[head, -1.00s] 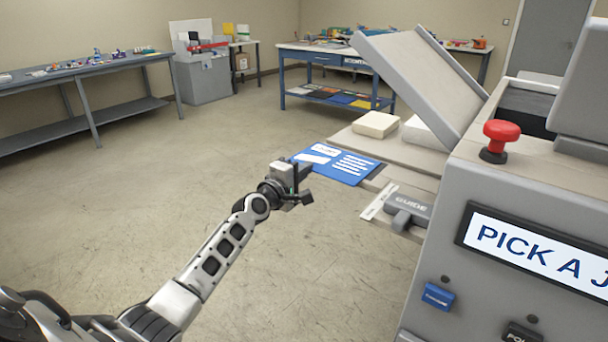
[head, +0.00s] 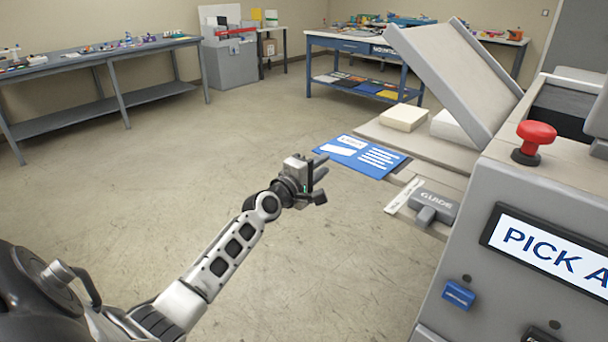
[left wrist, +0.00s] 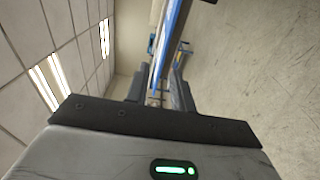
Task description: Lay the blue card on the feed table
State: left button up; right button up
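The blue card (head: 376,158), with white print, lies face up across the left edge of the feed table (head: 432,150). Its left part juts past that edge over the floor. My left gripper (head: 322,180) is just left of and in front of the card's jutting end, with its fingers apart and a gap between them. In the left wrist view the fingers (left wrist: 158,88) also stand apart. A thin blue strip (left wrist: 166,50), which looks like the card edge-on, shows beyond and between them. Whether any finger touches the card is not clear. My right gripper is out of view.
A grey guide (head: 432,207) sits on the table's near part, right of the card. Cream blocks (head: 404,117) lie behind it. The machine with a red button (head: 535,138) fills the right. The floor around my left arm is clear; benches stand far back.

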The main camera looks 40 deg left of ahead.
pick_arm(q)
jog(key=s, duration=0.8)
jog(key=s+d+f+m+g+h, duration=0.1)
jog(key=s+d+f+m+g, duration=0.1)
jog(key=s+d+f+m, duration=0.3)
jog(key=s+d+f+m+g+h, duration=0.1)
jog(key=s+d+f+m+g, duration=0.1)
jog(key=d+f+m, duration=0.35)
jog(key=s+d+f+m+g, duration=0.2)
jog(key=s+d+f+m, duration=0.3)
jog(key=s+d, duration=0.2)
jog(key=s+d+f+m+g+h, duration=0.1)
jog(key=s+d+f+m, duration=0.4)
jog(key=s+d, duration=0.2)
jog(key=shift+s+f+g, duration=0.3)
jog(key=shift+s+g, duration=0.1)
jog(key=shift+s, duration=0.25)
